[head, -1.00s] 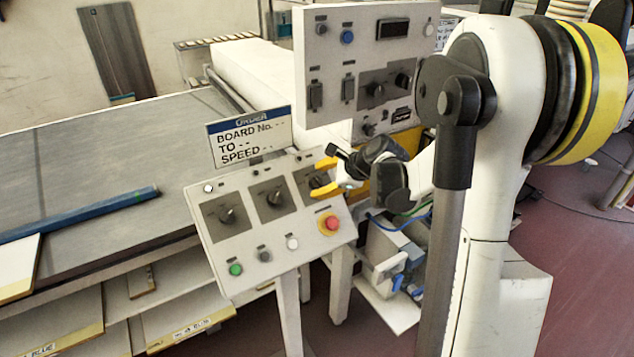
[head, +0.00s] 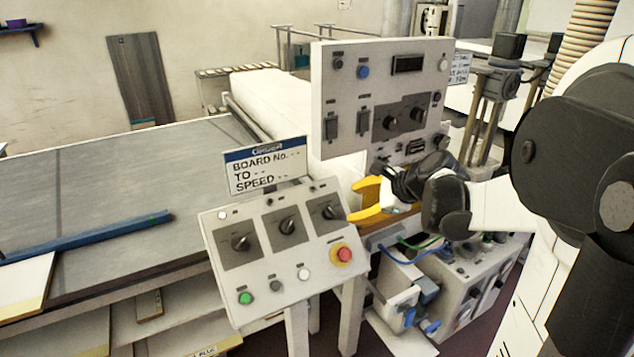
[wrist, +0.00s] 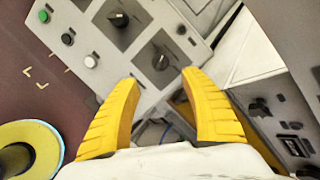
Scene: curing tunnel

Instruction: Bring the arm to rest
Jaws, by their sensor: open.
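My gripper (head: 362,200) has yellow fingers and sits just right of the sloped control panel (head: 222,285) in the head view. Its fingers are spread apart with nothing between them. In the wrist view my gripper (wrist: 162,95) points at the gap beside the control panel (wrist: 85,80), whose knobs and buttons fill the upper left. I cannot tell whether a fingertip touches the panel edge. My arm reaches in from the right of the head view.
An upright switch panel (head: 345,100) stands behind the gripper. A board sign (head: 265,166) stands above the sloped panel. A conveyor table (head: 110,200) with a blue bar (head: 90,236) lies to the left. A boxy machine with cables (head: 460,290) is below the gripper.

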